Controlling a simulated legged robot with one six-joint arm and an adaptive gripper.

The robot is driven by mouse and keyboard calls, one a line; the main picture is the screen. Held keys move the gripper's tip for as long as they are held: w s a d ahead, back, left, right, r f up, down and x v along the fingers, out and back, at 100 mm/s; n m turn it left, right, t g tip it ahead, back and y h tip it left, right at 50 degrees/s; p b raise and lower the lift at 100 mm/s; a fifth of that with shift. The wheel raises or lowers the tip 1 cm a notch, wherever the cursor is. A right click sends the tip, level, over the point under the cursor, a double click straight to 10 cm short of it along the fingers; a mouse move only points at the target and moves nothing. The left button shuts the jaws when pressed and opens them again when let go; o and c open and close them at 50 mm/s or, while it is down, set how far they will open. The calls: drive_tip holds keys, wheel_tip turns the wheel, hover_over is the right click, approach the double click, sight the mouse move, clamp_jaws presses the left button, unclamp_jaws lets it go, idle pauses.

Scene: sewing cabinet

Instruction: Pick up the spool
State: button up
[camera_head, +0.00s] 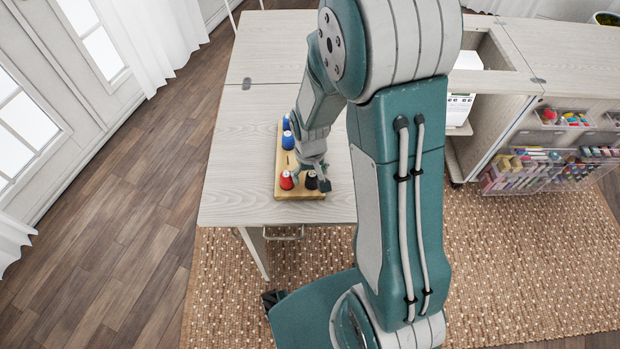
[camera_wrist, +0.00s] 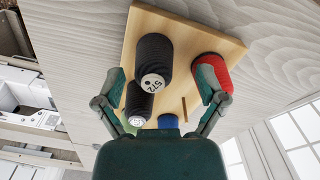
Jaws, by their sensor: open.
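A wooden board (camera_head: 283,165) holds thread spools on the table; its wood also shows in the wrist view (camera_wrist: 205,39). In the wrist view, a large black spool (camera_wrist: 154,55) with a pale marked end and a smaller black spool (camera_wrist: 138,101) appear between the fingers of my gripper (camera_wrist: 161,76). A red spool (camera_wrist: 215,70) is partly hidden by the right finger, and a blue spool (camera_wrist: 168,121) is mostly hidden by the gripper body. In the head view, my gripper (camera_head: 309,168) is low over the board's near end, by the red and black spools. It is open and holds nothing.
The pale tabletop (camera_head: 240,150) is clear left of the board. Blue spools (camera_head: 287,141) stand farther along the board. Clear bins (camera_head: 545,170) of craft supplies hang on the cabinet at the right. A woven rug (camera_head: 520,260) covers the floor.

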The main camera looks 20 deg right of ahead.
sight(312, 175)
drive_tip(key=shift+d+f, duration=0.3)
drive_tip(key=shift+d, duration=0.05)
drive_tip(key=c, duration=0.7)
drive_tip(key=shift+c, duration=1.2)
drive_tip(key=shift+a, duration=0.2)
wheel_tip(312, 175, up, 10)
drive_tip(key=shift+d+r, duration=0.1)
